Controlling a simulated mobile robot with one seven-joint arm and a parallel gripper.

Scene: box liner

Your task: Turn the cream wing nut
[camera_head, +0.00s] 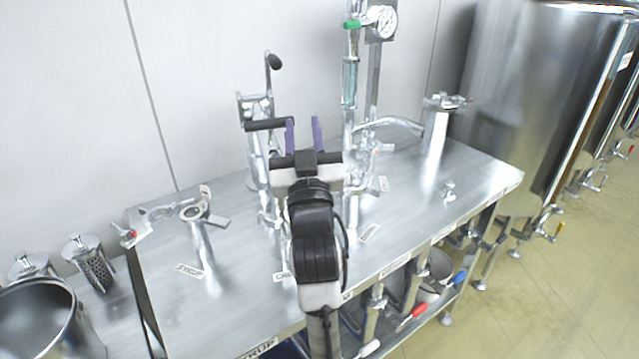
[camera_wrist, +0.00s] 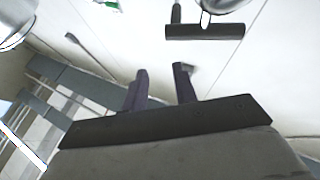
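My gripper (camera_head: 304,135) has two purple fingers and is raised above the table, near the upright lever device in the head view. In the wrist view my gripper (camera_wrist: 161,83) shows its fingers apart with nothing between them. A label starting "CRE" (camera_head: 283,276) lies on the steel table (camera_head: 240,300), partly covered by my arm. I cannot make out a cream wing nut; the area behind my arm is hidden.
A black crossbar (camera_head: 268,125) stands just left of my fingers and shows close ahead in the wrist view (camera_wrist: 205,31). A gauge (camera_head: 384,22) and glass tube (camera_head: 349,83) rise behind. Another clamped post (camera_head: 436,135) stands at right. A large tank (camera_head: 530,100) is beyond.

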